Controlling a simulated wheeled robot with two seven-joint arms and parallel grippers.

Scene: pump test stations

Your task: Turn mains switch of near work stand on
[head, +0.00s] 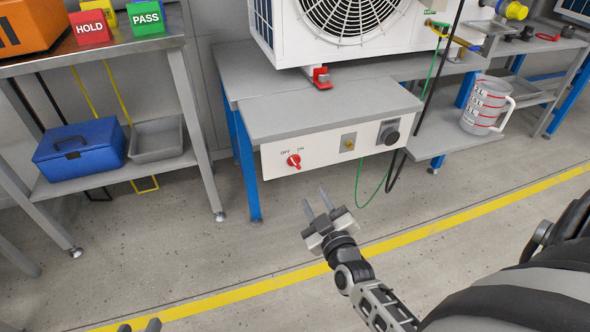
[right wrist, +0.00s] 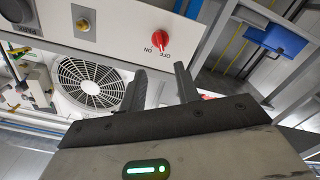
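The near work stand (head: 330,110) has a white front panel with a red rotary mains switch (head: 293,161) marked OFF on the left and ON on the right. Which mark the knob points to is too small to tell. My right gripper (head: 316,203) is open and empty, below and in front of the panel, apart from the switch. In the right wrist view the switch (right wrist: 160,38) shows beyond the gap between the fingers (right wrist: 160,88), with the scene upside down.
The panel also carries a brass fitting (head: 349,142) and a black round connector (head: 389,134). A fan unit (head: 350,30) stands on top. A shelf with a blue box (head: 80,150) is to the left, a measuring jug (head: 486,105) to the right. The floor in front is clear.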

